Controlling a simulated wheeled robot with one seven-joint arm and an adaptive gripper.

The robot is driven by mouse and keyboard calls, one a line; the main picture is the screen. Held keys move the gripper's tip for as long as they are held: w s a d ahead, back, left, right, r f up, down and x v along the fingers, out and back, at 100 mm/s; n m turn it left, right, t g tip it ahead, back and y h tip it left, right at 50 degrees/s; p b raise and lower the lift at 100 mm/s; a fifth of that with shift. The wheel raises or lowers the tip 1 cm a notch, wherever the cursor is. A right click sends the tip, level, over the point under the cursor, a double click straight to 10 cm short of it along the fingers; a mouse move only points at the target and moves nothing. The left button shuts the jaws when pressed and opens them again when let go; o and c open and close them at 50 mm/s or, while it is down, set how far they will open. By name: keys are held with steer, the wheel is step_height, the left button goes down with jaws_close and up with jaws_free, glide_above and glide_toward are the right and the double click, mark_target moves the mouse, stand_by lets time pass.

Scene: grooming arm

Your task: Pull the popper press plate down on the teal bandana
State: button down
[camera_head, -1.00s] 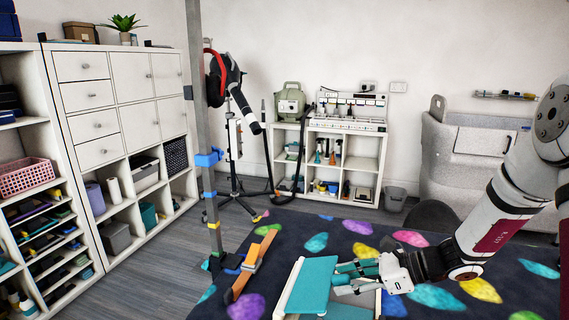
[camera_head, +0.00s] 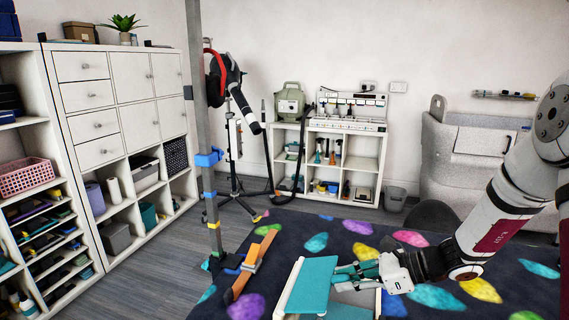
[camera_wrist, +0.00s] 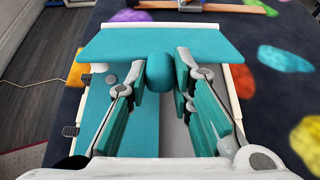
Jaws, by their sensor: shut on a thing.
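The popper press stands on the patterned table, with its teal press plate (camera_head: 311,284) tilted up in the head view. In the wrist view the plate (camera_wrist: 165,42) spans the top, with a rounded teal knob (camera_wrist: 160,72) at its near edge. My gripper (camera_head: 353,275) is at the plate's right side, and in the wrist view its fingers (camera_wrist: 161,75) are closed on both sides of the knob. Teal material (camera_wrist: 90,120), probably the bandana, lies below the plate in the white frame (camera_wrist: 240,95). Its middle is partly hidden by my fingers.
A grey post (camera_head: 204,130) with an orange-brown wooden piece (camera_head: 252,264) at its foot stands left of the press. The dark table cover (camera_head: 440,300) with coloured spots is clear to the right. Shelves and a dryer on a stand are farther back.

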mark_target(323, 280)
steer(key=shift+w+a+r+p, duration=0.15)
steer(key=shift+a+r+p, duration=0.25)
steer(key=shift+r, duration=0.3)
steer(key=shift+w+a+r+p, duration=0.1)
steer(key=shift+a+r+p, duration=0.25)
steer(key=shift+r+p, duration=0.25)
steer(key=shift+w+a+r+p, duration=0.15)
steer(key=shift+a+r+p, duration=0.25)
steer(key=shift+r, duration=0.35)
steer(key=shift+w+a+r+p, duration=0.3)
steer(key=shift+a+r+p, duration=0.15)
steer(key=shift+a+r, duration=0.35)
steer(key=shift+w+a+r+p, duration=0.25)
steer(key=shift+a+r+p, duration=0.15)
steer(key=shift+a+r, duration=0.35)
steer(key=shift+f, duration=0.15)
steer(key=shift+a, duration=0.1)
